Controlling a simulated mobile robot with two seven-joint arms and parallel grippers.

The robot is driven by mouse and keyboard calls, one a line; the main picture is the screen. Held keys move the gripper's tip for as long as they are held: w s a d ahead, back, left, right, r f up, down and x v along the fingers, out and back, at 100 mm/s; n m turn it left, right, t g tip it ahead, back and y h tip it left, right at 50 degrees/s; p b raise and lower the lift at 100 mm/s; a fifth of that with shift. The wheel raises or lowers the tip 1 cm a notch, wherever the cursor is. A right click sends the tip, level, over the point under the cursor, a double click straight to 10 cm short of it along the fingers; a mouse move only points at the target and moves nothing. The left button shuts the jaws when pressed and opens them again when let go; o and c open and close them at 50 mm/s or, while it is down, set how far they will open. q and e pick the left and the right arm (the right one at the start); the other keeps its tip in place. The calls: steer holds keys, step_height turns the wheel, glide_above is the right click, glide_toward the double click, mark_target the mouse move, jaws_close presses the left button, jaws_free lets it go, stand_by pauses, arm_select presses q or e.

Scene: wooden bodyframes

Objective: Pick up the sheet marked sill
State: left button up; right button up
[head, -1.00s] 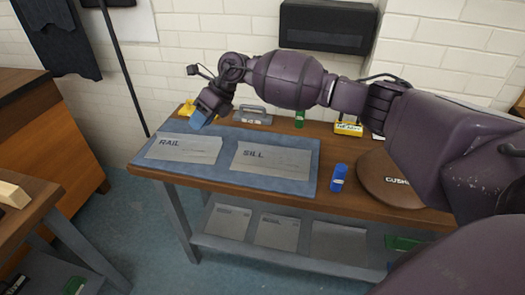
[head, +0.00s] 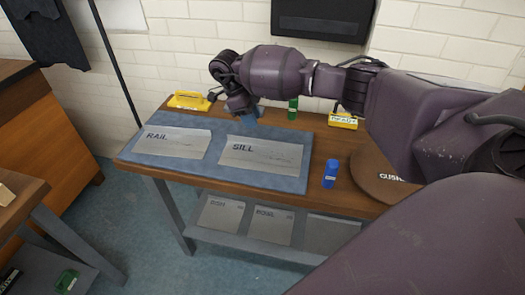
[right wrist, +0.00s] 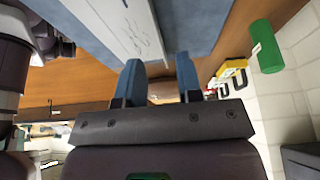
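The sheet marked SILL (head: 262,158) lies flat on the blue mat (head: 215,176), to the right of the sheet marked RAIL (head: 170,141). My right gripper (head: 244,112) is behind the SILL sheet, near the back edge of the mat. In the right wrist view, its two blue fingers (right wrist: 160,72) stand apart with nothing between them. A pale sheet (right wrist: 112,22) shows ahead of them, its marking unreadable there. My left gripper is in neither view.
A lower shelf (head: 245,242) holds several more sheets.

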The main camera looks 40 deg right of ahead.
mark_target(262, 151)
steer(key=x, duration=0.8)
steer(key=shift+s+a, duration=0.1)
steer(key=shift+s, duration=0.1)
steer(key=shift+c, duration=0.5)
jaws_close()
